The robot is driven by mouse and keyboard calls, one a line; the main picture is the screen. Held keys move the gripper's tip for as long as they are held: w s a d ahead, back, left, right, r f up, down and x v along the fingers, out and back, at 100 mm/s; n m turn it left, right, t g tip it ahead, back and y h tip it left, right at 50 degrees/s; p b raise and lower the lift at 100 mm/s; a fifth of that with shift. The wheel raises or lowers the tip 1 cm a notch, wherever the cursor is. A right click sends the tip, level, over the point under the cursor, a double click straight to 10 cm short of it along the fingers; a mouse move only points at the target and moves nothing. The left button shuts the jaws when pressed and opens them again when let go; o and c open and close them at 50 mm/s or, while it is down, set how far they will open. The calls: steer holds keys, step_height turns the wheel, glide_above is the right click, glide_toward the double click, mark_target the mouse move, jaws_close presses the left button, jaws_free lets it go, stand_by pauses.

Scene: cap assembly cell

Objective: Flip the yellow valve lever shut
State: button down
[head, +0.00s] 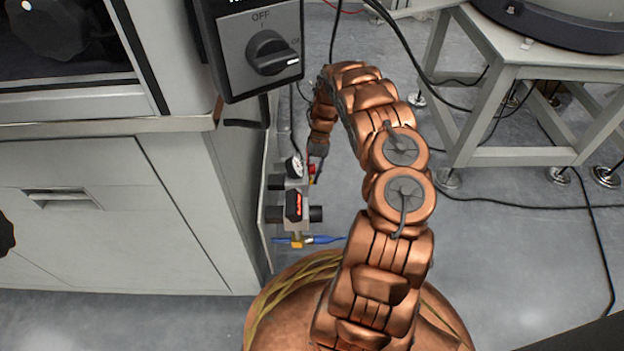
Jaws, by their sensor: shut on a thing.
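My gripper (316,160) is small and far off at the end of my copper arm, pointing down beside the panel on the cabinet's side. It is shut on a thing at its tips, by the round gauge. A little red (311,170) shows there, with a speck of yellow just below, which seems to be the yellow valve lever (313,181). Most of the lever is hidden, and its angle cannot be told. A brass-yellow fitting (297,241) with blue tubing sits lower on the same assembly, apart from my gripper.
The white gauge (294,167) and a black unit with a red display (293,206) stick out from the panel. A switch box (262,45) hangs above. A grey stand (510,85) is at the right, with cables on the floor. Open floor lies right of my arm.

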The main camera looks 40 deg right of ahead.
steer(key=shift+w+d+r+g+y, duration=0.2)
steer(key=shift+w+g+y, duration=0.05)
steer(key=shift+g+y, duration=0.25)
stand_by(0.4)
steer(key=c, duration=1.4)
jaws_free()
steer(key=shift+r, duration=0.1)
step_height(320, 180, up, 10)
